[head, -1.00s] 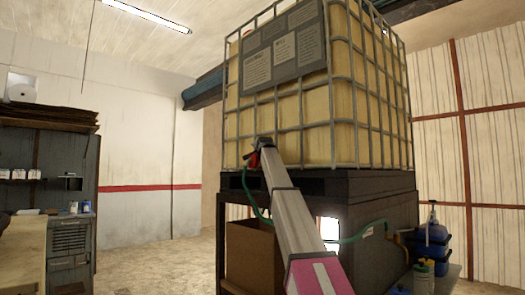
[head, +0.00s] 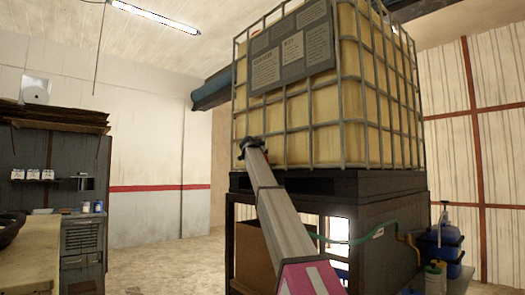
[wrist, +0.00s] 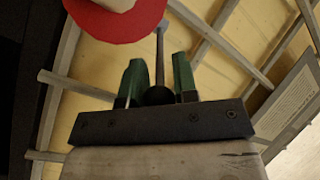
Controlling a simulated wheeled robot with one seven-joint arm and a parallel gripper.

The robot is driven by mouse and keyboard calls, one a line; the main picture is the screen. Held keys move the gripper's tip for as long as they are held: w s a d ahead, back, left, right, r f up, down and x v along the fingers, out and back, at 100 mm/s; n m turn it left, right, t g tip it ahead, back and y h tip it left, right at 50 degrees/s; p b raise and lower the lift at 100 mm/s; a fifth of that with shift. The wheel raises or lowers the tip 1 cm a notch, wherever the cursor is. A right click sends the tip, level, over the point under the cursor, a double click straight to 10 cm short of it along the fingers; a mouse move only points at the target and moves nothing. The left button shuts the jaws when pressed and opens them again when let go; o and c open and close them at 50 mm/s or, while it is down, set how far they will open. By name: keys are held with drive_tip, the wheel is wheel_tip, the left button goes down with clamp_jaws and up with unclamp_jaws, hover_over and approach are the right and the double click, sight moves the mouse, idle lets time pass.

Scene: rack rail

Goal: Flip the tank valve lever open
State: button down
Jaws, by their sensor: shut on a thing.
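The tank (head: 305,148) is a yellowish container in a grey wire cage on a dark stand. In the wrist view, my gripper (wrist: 158,60) has its two green fingers around a thin grey lever (wrist: 160,48) with a dark round knob between them. The fingers are closed in on it. A red disc with a pale centre (wrist: 115,25) lies just beyond the fingers, at the upper left. In the head view, my gripper (head: 250,143) is at the tank's lower front left, and the arm hides the valve and lever there.
A cardboard box (head: 253,252) stands below the tank. A green hose (head: 378,234) runs along the stand towards blue containers (head: 440,243) at the right. A workbench (head: 30,258) is at the left. Open floor (head: 160,262) lies between bench and stand.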

drive_tip(key=shift+w+a, duration=0.1)
drive_tip(key=shift+a, duration=0.1)
idle(0.4)
drive_tip(key=c, duration=1.2)
unclamp_jaws()
drive_tip(key=v, duration=1.1)
drive_tip(key=shift+w+a, duration=0.1)
